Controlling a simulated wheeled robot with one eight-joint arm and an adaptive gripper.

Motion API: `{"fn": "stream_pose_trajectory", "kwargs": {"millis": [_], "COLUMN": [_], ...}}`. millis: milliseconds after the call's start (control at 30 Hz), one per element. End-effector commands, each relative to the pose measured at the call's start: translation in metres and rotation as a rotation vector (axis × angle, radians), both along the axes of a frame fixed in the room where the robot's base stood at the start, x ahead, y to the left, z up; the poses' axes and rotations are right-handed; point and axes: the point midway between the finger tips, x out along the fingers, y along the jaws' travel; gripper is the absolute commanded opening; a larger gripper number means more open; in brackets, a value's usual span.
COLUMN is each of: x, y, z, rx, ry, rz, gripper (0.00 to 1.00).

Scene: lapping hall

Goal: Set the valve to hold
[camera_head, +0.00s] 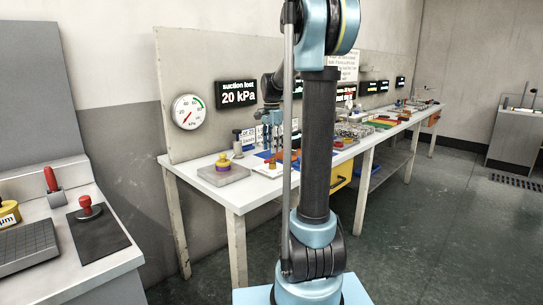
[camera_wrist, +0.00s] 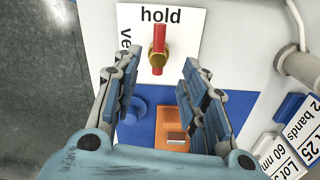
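The valve (camera_wrist: 158,60) has a red handle (camera_wrist: 162,34) on a brass body and stands on a white card (camera_wrist: 185,18). The card reads "hold" along its far edge and "ve…" at its left, the rest cut off. The red handle lies lengthwise in the picture, its far end toward "hold". My gripper (camera_wrist: 159,61) is open, with nothing between its fingers. Its fingertips are at either side of the valve, apart from it in the picture; their height above it is unclear. In the head view the valve (camera_head: 272,165) is small beside my arm.
A display (camera_head: 236,94) reads "suction lost 20 kPa" beside a dial gauge (camera_head: 187,112). A blue mat (camera_wrist: 140,128) with an orange block (camera_wrist: 174,122) lies below my fingers. Label cards (camera_wrist: 300,125) are at right.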

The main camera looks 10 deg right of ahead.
Motion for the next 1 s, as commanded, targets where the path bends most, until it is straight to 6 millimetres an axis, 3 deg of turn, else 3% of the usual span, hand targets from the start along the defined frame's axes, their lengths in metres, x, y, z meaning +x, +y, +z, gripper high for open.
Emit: {"fn": "stream_pose_trajectory", "kwargs": {"millis": [200,400,867,1000], "x": [0.001,0.002,0.002,-0.006], "y": [0.001,0.001,0.001,0.001], "z": [0.039,0.062,0.070,0.069], "rx": [0.001,0.001,0.001,0.001], "ry": [0.000,0.000,0.000,-0.004], "rz": [0.000,0.000,0.000,0.020], "gripper": [0.40,0.40,0.40,0.40]}}
